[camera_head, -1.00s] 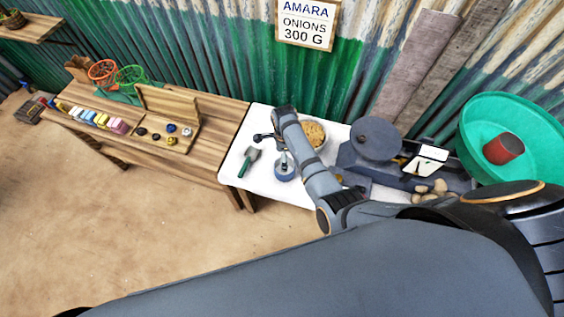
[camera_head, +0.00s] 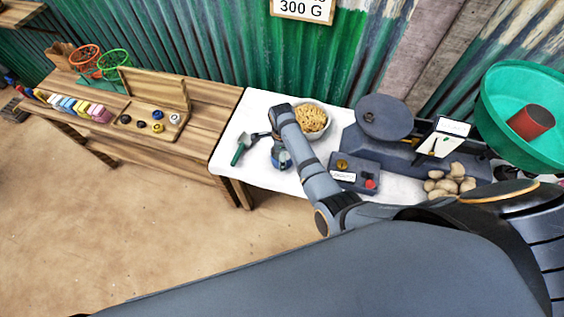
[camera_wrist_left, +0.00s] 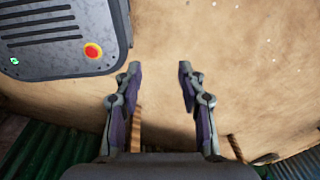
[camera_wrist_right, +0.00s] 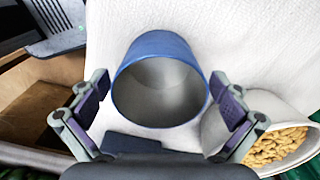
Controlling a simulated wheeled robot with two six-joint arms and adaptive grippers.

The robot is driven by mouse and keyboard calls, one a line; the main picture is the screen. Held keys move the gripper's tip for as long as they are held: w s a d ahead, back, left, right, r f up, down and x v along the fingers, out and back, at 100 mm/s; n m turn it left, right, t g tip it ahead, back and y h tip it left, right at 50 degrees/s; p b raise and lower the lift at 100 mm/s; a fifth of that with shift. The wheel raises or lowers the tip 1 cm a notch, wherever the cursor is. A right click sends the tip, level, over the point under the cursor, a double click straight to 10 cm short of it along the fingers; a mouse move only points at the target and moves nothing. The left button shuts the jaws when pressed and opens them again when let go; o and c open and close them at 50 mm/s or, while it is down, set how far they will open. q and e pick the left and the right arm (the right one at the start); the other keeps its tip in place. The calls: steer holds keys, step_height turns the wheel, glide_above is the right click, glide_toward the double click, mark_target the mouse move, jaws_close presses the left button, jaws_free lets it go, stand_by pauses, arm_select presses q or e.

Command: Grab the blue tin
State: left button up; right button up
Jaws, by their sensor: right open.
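The blue tin (camera_wrist_right: 158,105) stands on the white table, empty inside and open at the top, in the right wrist view. My right gripper (camera_wrist_right: 162,85) is open with one finger on each side of the tin. Gaps show between the fingers and the tin's wall. In the head view the tin (camera_head: 281,160) is partly hidden under my right arm's wrist. My left gripper (camera_wrist_left: 160,75) is open and empty over the sandy floor; it is not visible in the head view.
On the white table (camera_head: 232,172), a bowl of yellowish pieces (camera_head: 312,120) stands close beside the tin, with a green-handled scoop (camera_head: 240,152) to its left. A grey scale (camera_head: 384,120), a small box with a red button (camera_head: 355,177) and potatoes (camera_head: 452,182) are to the right.

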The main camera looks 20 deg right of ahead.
steer(key=shift+f, duration=0.1)
steer(key=shift+c, duration=1.8)
steer(key=c, duration=0.7)
steer(key=shift+c, duration=1.1)
arm_select(q)
steer(key=shift+w+r, duration=0.1)
steer(key=shift+w, duration=0.8)
arm_select(e)
steer(key=shift+r, duration=0.2)
